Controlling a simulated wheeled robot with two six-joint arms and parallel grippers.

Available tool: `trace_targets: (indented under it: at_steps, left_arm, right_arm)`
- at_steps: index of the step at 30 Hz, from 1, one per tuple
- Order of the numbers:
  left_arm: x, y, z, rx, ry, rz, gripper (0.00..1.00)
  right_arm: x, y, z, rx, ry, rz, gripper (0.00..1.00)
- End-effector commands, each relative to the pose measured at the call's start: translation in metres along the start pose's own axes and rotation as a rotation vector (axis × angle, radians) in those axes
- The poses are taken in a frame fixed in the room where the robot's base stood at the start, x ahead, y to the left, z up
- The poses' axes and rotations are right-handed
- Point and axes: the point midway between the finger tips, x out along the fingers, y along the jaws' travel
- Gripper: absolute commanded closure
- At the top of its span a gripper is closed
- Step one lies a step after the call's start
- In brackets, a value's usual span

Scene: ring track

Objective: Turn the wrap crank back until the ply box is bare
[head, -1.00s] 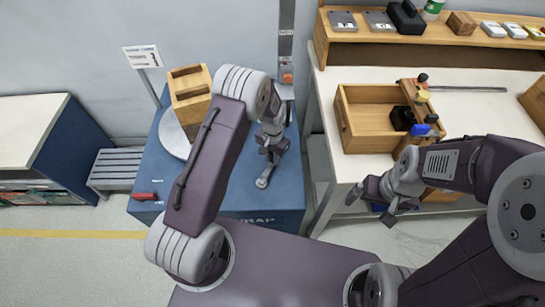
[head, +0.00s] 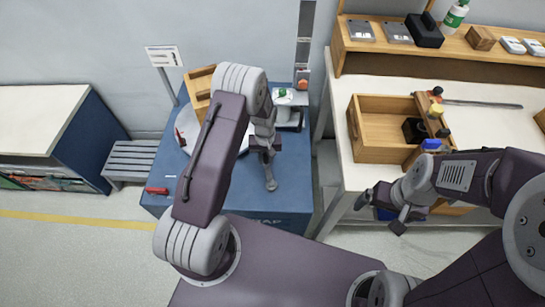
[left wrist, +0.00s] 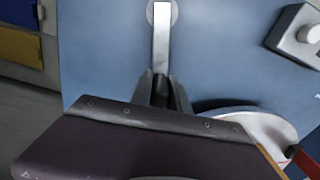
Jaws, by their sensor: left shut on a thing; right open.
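The ply box (head: 198,84) stands on a pale round turntable (head: 189,144) on the blue wrap station (head: 293,190). My left arm hides much of the box, and I cannot tell whether film is on it. My left gripper (head: 265,148) is shut on the grey crank (head: 270,177) in front of the box. In the left wrist view the fingers (left wrist: 161,90) close around one end of the crank arm (left wrist: 161,45), with the round pivot beyond. My right gripper (head: 381,212) is open and empty, in front of the right-hand bench.
A white switch box with a green button (head: 283,92) stands at the station's back right. A red-handled tool (head: 157,191) lies at its front left. The bench (head: 335,135) holds an open wooden crate (head: 375,150) near my right arm. A slatted stool (head: 130,160) stands left.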

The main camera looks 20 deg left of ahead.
Motion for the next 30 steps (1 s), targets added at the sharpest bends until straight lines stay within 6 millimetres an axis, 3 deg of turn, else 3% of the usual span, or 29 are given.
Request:
trace_targets:
  at_steps: [8,30]
  left_arm:
    - [-0.002,-0.014,0.003,-0.180,0.004,0.003,1.00]
    - [0.000,-0.025,0.009,-0.176,-0.001,0.001,1.00]
  right_arm:
    - [-0.008,0.000,-0.001,0.000,0.000,0.000,0.04]
    - [-0.011,0.000,-0.001,0.000,0.000,0.000,0.04]
